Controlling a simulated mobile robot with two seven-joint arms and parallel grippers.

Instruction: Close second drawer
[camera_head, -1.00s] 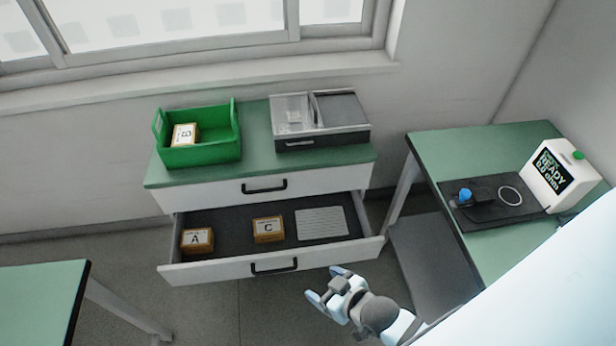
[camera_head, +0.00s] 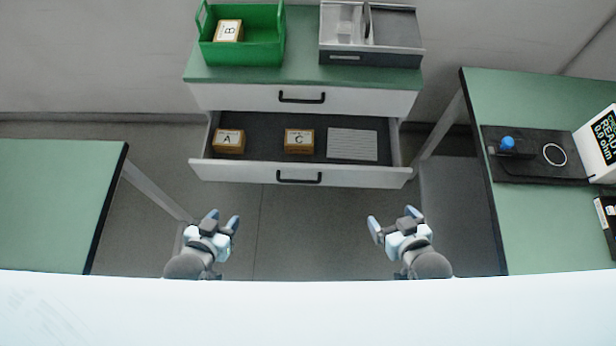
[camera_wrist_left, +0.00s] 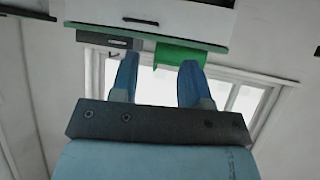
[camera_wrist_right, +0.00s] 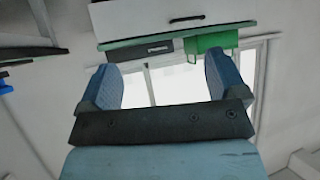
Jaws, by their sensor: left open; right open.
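The second drawer (camera_head: 240,171) of the cabinet is pulled out, with a black handle (camera_head: 299,178) on its white front. Inside it lie a box marked A (camera_head: 228,142), a box marked C (camera_head: 299,141) and a grey ribbed plate (camera_head: 352,145). My left gripper (camera_head: 221,219) is open and empty, in front of and below the drawer's left part. My right gripper (camera_head: 394,219) is open and empty, in front of the drawer's right end. Both are apart from the drawer. The wrist views show open blue fingers of the left (camera_wrist_left: 157,80) and right (camera_wrist_right: 165,85) grippers with nothing between them.
The top drawer (camera_head: 240,98) is shut. On the cabinet top stand a green bin (camera_head: 262,55) with box B (camera_head: 228,31) and a grey case (camera_head: 372,55). Green tables flank me at left (camera_head: 50,200) and right (camera_head: 535,230). The floor between is clear.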

